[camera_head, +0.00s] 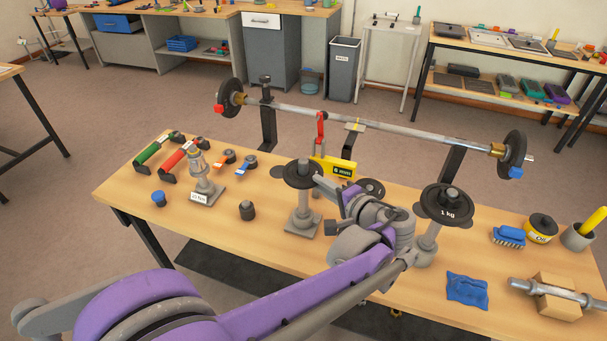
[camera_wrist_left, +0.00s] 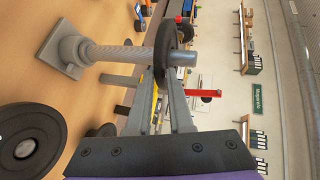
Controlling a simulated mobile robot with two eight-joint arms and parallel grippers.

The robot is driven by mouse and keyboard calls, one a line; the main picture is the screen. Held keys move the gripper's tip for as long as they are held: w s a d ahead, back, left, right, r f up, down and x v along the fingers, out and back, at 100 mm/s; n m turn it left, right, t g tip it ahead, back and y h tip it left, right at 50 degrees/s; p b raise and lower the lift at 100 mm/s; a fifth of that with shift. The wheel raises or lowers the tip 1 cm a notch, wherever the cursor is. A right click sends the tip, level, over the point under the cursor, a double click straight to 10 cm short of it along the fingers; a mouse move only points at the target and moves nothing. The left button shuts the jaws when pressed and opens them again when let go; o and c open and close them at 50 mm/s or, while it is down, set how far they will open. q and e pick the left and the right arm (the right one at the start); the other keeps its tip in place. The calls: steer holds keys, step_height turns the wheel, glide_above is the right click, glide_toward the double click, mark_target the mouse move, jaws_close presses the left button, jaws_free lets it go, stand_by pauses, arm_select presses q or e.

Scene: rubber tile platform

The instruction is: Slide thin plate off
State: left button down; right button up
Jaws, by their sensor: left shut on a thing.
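A thin dark plate (camera_head: 291,181) lies flat around the top of a grey upright post with a square base (camera_head: 300,226) near the middle of the bench. The post's tip (camera_head: 304,164) sticks up through the plate. My left gripper (camera_head: 321,181) comes in from the right side and is shut on the plate's rim. In the left wrist view the plate (camera_wrist_left: 161,48) shows edge-on between my fingers (camera_wrist_left: 160,88), still around the post (camera_wrist_left: 120,53). A second stand to the right holds a plate marked 1 kg (camera_head: 447,213). My right gripper is out of view.
A loaded barbell (camera_head: 375,129) spans uprights behind the post. A yellow block (camera_head: 335,168) stands behind the gripper. A blue cloth (camera_head: 467,290) lies front right.

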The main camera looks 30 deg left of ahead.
arm_select(q)
steer(key=shift+r+p, duration=0.9)
steer(key=shift+r, duration=0.15)
steer(key=shift+w+a+r+p, duration=0.1)
steer(key=shift+w+r+p, duration=0.15)
steer(key=shift+r, duration=0.25)
steer(key=c, duration=0.8)
jaws_free()
steer(key=shift+s, duration=0.2)
steer(key=shift+f, duration=0.1)
